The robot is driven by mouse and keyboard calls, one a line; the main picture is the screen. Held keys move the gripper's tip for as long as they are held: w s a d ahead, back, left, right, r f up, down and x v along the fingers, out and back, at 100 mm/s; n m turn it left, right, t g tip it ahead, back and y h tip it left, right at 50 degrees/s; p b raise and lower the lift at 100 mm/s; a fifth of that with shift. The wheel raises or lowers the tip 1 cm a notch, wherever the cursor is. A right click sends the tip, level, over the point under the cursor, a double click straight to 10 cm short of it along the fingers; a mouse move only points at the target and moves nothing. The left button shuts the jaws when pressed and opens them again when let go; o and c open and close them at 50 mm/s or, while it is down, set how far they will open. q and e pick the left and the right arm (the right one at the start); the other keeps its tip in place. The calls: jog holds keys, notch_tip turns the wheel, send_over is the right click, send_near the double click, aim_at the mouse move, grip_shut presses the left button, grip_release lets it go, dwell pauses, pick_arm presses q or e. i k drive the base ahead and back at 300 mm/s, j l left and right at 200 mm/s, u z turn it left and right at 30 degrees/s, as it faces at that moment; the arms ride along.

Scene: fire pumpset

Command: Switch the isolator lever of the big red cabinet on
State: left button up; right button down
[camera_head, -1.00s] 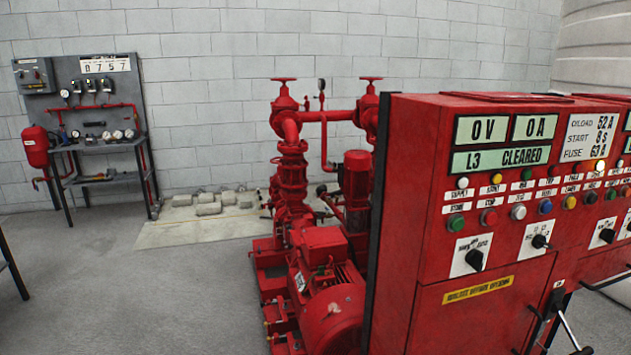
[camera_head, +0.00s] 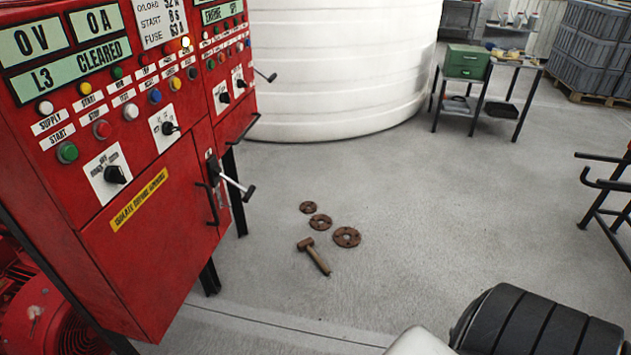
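The big red cabinet (camera_head: 155,240) stands at the left, with its panels reading 0 V, 0 A and L3 CLEARED. Its isolator lever (camera_head: 234,183) is at the right edge of the front, below the knobs. The lever is a pale metal bar with a black end grip, sticking out to the right and slightly down. A black door handle (camera_head: 207,204) is beside it. I cannot read any on or off mark at the lever. Neither of my grippers shows in this view, and nothing touches the lever.
A second red cabinet (camera_head: 224,70) adjoins behind, with its own lever (camera_head: 265,75). A hammer (camera_head: 314,257) and rusty flanges (camera_head: 346,237) lie on the floor. A white tank (camera_head: 330,70) and a table with a green box (camera_head: 467,62) stand behind. The middle floor is otherwise clear.

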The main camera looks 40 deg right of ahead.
aim_at(237, 186)
jog(key=z, duration=0.9)
